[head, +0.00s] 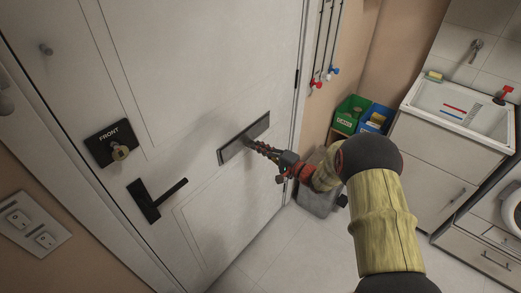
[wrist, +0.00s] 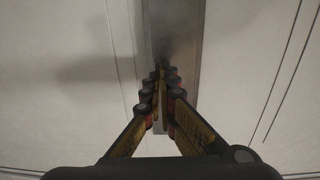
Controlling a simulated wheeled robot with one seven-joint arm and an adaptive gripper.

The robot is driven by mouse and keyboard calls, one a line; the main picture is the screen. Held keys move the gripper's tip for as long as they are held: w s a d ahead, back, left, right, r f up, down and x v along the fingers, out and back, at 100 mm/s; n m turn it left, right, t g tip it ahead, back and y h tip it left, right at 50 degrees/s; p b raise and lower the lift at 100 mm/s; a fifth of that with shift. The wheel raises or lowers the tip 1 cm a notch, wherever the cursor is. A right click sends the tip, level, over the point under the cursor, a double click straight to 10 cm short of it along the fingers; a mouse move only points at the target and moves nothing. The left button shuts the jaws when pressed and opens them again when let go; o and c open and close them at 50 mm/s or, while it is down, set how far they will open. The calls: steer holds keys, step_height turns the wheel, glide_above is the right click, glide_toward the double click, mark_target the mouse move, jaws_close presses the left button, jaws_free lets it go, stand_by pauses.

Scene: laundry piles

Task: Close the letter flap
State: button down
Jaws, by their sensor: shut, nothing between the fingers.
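The letter flap (head: 244,139) is a grey metal plate set in the white door (head: 195,90), right of the lock in the head view. It also shows in the wrist view as a grey strip (wrist: 174,25) running up from behind my fingers. My gripper (head: 250,145) is shut and empty, with its fingertips at the flap's face near the middle. In the wrist view my gripper (wrist: 161,68) points straight at the flap, and its fingers hide part of it. I cannot tell whether the tips touch the flap, or whether the flap is fully flush.
A black door handle (head: 155,198) and a lock plate marked FRONT (head: 112,143) are on the door's left. A green box (head: 350,114) and a blue box (head: 375,117) stand right of the door. A sink (head: 465,108) is at the right. The floor (head: 285,248) before the door is clear.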

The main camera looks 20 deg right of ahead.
steer(key=b, duration=0.3)
steer(key=shift+w+a+f+t, duration=0.25)
steer(key=shift+w+a+t, duration=0.05)
steer(key=shift+w, duration=0.1)
steer(key=shift+r, duration=0.2)
steer(key=shift+d, duration=0.1)
